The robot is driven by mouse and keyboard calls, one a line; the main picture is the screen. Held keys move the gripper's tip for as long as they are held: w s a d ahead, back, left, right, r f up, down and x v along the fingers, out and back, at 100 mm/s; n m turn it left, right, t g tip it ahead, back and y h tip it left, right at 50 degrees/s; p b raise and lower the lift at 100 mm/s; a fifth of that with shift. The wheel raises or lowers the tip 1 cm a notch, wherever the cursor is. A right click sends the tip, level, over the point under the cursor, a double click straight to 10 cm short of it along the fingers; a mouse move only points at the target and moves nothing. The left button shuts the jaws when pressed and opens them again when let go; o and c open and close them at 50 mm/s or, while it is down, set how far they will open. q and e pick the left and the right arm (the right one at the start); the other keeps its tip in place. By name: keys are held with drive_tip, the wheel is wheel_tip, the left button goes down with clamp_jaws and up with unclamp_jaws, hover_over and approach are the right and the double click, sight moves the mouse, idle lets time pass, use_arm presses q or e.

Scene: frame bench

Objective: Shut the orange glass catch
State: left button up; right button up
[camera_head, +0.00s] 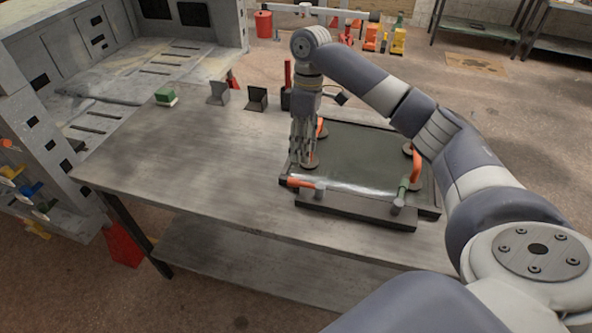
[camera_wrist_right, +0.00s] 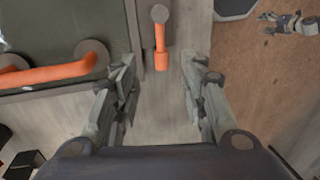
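The orange glass catch (camera_head: 300,183) sits at the front left corner of the dark frame (camera_head: 358,208). Its orange lever points left from a grey pivot, out past the frame's edge. My right gripper (camera_head: 308,163) points down above that corner. In the right wrist view the catch (camera_wrist_right: 161,40) shows ahead, its lever's free end near the gap between my open fingers (camera_wrist_right: 158,75), with space on both sides. A gripper-like grey shape (camera_wrist_right: 290,22), probably my left gripper, shows small at the upper right; its fingers are too small to judge.
A glass panel (camera_head: 360,152) lies in the frame, with orange handles (camera_head: 416,165) on round pads. A green catch (camera_head: 403,189) is at the front right. A green-and-white block (camera_head: 166,97) and grey brackets (camera_head: 257,98) stand at the back. The bench's left part is clear.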

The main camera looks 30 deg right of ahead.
hover_over(302, 183)
drive_tip(key=f, duration=0.3)
drive_tip(key=f+p, duration=0.1)
drive_tip(key=shift+w+d+f, duration=0.4)
drive_tip(key=f, duration=0.2)
drive_tip(key=shift+w+a+f, duration=0.1)
drive_tip(key=shift+a+f, duration=0.1)
drive_tip(key=shift+f, duration=0.15)
drive_tip(key=shift+a+f, duration=0.1)
drive_tip(key=shift+f, duration=0.7)
drive_tip(key=shift+c, duration=0.3)
clamp_jaws()
use_arm(q)
drive_tip(key=shift+g, duration=0.3)
drive_tip(key=s, duration=0.1)
drive_tip(key=s+r, duration=0.1)
drive_tip(key=s, duration=0.2)
drive_tip(key=shift+a+r+p, duration=0.1)
drive_tip(key=shift+r+p, duration=0.2)
